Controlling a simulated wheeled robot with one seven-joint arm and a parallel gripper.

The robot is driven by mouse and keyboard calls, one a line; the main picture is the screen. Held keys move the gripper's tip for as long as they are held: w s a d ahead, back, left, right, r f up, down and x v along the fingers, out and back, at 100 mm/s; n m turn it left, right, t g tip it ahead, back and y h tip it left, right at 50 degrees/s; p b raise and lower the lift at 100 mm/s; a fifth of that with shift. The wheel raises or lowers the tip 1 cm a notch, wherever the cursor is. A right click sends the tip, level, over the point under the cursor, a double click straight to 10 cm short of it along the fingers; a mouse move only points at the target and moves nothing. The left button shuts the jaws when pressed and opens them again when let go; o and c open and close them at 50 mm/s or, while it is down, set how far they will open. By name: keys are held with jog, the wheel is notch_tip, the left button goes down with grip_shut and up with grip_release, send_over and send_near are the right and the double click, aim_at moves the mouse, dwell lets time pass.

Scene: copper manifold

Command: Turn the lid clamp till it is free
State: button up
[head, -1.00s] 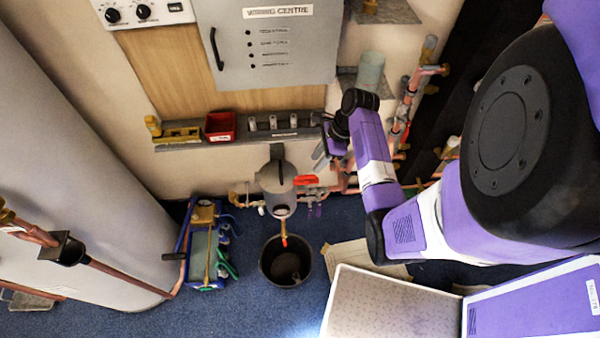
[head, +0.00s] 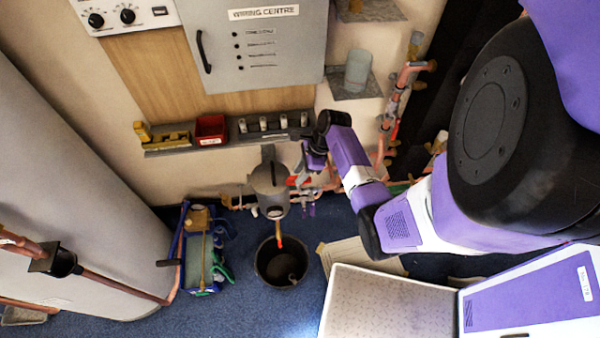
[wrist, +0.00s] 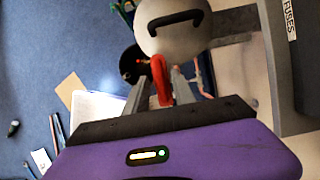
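The grey canister (head: 268,190) stands against the wall, its round lid (wrist: 172,38) carrying a black handle. The red clamp lever (head: 299,182) is at the canister's right side in the head view. In the wrist view the red lever (wrist: 160,80) lies between the two fingers of my gripper (wrist: 160,88). The fingers are apart, and a narrow gap shows beside the lever, so my gripper looks open around it. In the head view my gripper (head: 308,160) is just above and right of the lever, its fingertips partly hidden.
A black bucket (head: 268,275) stands on the floor below the canister. Copper pipes (head: 385,135) run along the wall to the right. A shelf (head: 260,138) with a red bin (head: 210,127) is above.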

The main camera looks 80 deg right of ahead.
grip_shut()
jog(key=shift+n, duration=0.3)
jog(key=n+y, duration=0.1)
jog(key=n, duration=0.2)
jog(key=shift+w+g, duration=0.15)
jog(key=shift+g, duration=0.15)
jog(key=n+g+y, duration=0.1)
jog(key=n, duration=0.4)
jog(key=shift+w+d, duration=0.1)
jog(key=shift+d, duration=0.05)
jog(key=n+g, duration=0.1)
jog(key=n, duration=0.1)
jog(key=n+g+b, duration=0.1)
jog(key=n, duration=0.2)
jog(key=shift+w+g+y, duration=0.1)
jog(key=shift+g+y, duration=0.2)
jog(key=shift+y, duration=0.1)
jog(key=shift+w+n+g+h, duration=0.15)
jog(key=shift+n+g, duration=0.25)
jog(key=shift+n, duration=0.8)
jog(key=shift+s+n+g+h, duration=0.15)
jog(key=shift+n+g, duration=0.25)
jog(key=shift+n, duration=0.8)
jog(key=shift+w, duration=0.1)
